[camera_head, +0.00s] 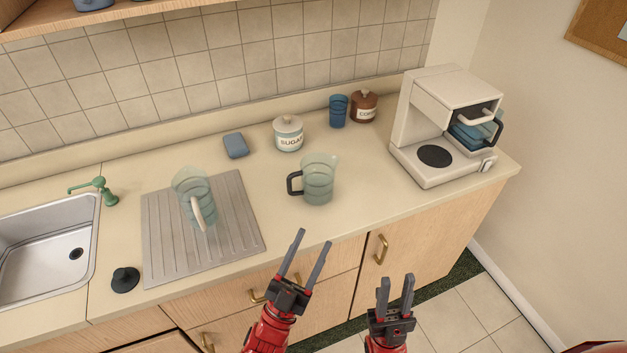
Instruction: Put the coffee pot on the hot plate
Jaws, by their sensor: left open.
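A clear glass pot (319,183) with a black handle on its left stands upright on the middle of the counter. The coffee maker (420,104) stands at the right end, and its round black hot plate (435,156) is bare. A blue glass vessel (470,134) with a dark handle shows at the machine's right side, partly hidden. A second clear jug (193,190) with a pale handle is on the drainboard. My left gripper (314,238) is open and empty, in front of the black-handled pot. My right gripper (396,278) is open and empty, before the cabinets.
A sugar jar (289,134), blue cup (338,111), brown coffee jar (364,106) and blue sponge (236,145) stand along the back. The ribbed drainboard (240,225), black stopper (125,280) and sink (40,245) are left. The counter between pot and coffee maker is clear.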

